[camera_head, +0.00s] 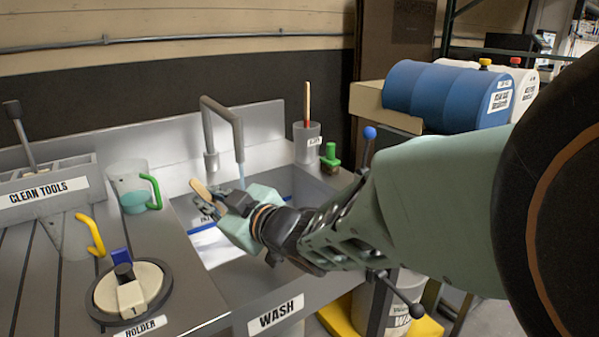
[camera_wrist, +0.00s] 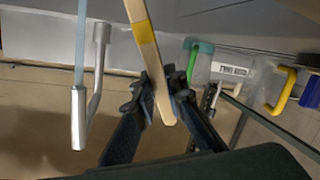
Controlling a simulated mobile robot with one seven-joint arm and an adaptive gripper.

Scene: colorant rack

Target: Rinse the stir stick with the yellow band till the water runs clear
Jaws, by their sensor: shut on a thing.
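A pale wooden stir stick with a yellow band (camera_wrist: 143,33) is held in my gripper (camera_wrist: 162,88), which is shut on it in the wrist view. In the head view the stick (camera_head: 200,188) pokes up at the left of my gripper (camera_head: 214,206), over the wash sink (camera_head: 190,222); its band cannot be made out there. The bent grey faucet (camera_head: 222,108) stands behind the sink. A thin blue water stream (camera_head: 241,175) falls from it. In the wrist view the stream (camera_wrist: 81,45) runs left of the stick, apart from it.
A green-handled beaker (camera_head: 130,188) with teal liquid, a yellow-handled beaker (camera_head: 75,238) and a round holder (camera_head: 132,290) stand left of the sink. A clean tools rack (camera_head: 50,192) is far left. A grey cup (camera_head: 307,147) with a red-topped stick stands behind right.

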